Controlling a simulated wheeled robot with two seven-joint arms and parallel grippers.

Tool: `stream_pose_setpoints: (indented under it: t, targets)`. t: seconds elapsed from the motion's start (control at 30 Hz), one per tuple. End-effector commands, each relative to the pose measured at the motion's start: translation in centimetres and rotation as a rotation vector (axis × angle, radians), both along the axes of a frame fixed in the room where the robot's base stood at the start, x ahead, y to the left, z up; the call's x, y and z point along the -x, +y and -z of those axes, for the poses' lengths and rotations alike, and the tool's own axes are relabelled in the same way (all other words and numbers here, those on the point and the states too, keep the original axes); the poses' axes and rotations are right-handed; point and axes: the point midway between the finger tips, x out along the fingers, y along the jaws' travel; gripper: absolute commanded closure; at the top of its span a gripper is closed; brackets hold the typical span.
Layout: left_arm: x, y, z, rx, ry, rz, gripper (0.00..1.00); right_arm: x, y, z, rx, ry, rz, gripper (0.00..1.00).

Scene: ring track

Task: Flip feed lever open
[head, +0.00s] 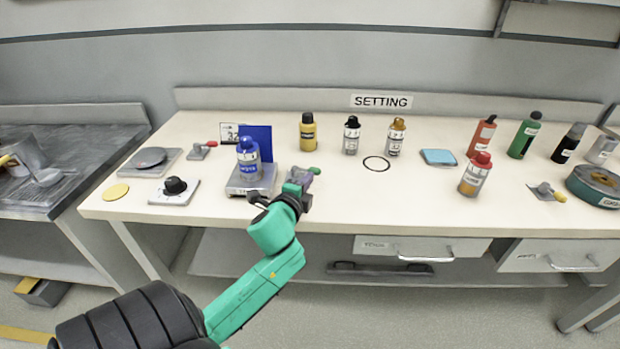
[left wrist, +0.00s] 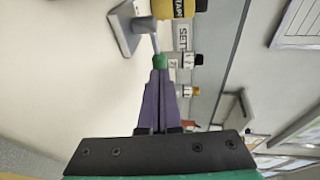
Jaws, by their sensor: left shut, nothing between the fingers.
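A small lever with a green knob (head: 315,170) stands on the bench right of the scale with the blue bottle. In the left wrist view its grey base plate (left wrist: 124,28) and thin rod lead to the green knob (left wrist: 160,62). My left gripper (head: 306,179) is at this lever, its purple fingers (left wrist: 160,78) shut with nothing between them. The fingertips are right at the knob; I cannot tell whether they touch it. The gripper hides part of the lever in the head view. No label naming the lever can be read. My right gripper is not in view.
A blue bottle (head: 249,160) on a scale (head: 250,187) stands close left. A black dial (head: 175,186) and a red-handled lever (head: 203,150) are further left. A yellow bottle (head: 307,132) stands behind. The bench front right of my gripper is clear.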

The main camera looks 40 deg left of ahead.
Motion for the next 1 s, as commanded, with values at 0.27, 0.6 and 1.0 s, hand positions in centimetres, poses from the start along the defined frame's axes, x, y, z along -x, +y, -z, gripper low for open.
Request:
stream_pose_setpoints:
  t: [0.27,0.6,1.0]
  targets:
    - [-1.5,0.5,0.4,0.001,0.0,0.002,1.0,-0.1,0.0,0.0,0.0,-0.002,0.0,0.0]
    - [-2.6,0.7,0.2,0.001,0.0,0.0,1.0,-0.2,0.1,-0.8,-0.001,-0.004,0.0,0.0]
    - [-3.1,0.8,0.4,0.0,-0.003,0.003,1.0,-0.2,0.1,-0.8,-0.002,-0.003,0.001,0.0]
